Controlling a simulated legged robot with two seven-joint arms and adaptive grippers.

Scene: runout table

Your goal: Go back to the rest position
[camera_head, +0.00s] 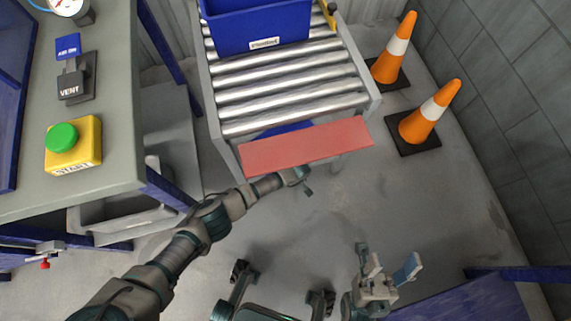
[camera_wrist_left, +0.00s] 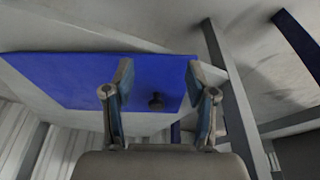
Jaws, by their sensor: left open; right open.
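My left arm comes in from the left in the head view, and its gripper (camera_head: 303,180) is at the near edge of a red plate (camera_head: 305,146). In the left wrist view the two fingers of the left gripper (camera_wrist_left: 160,85) stand apart with nothing between them. My right gripper (camera_head: 388,263) is open and empty at the lower right of the head view, over the floor.
A roller table (camera_head: 290,90) bears a blue bin (camera_head: 257,28) behind the red plate. Two orange cones (camera_head: 429,112) stand to its right by the wall. At left is a grey bench (camera_head: 110,130) with a green START button (camera_head: 62,137). A blue-edged surface (camera_head: 470,300) is at lower right.

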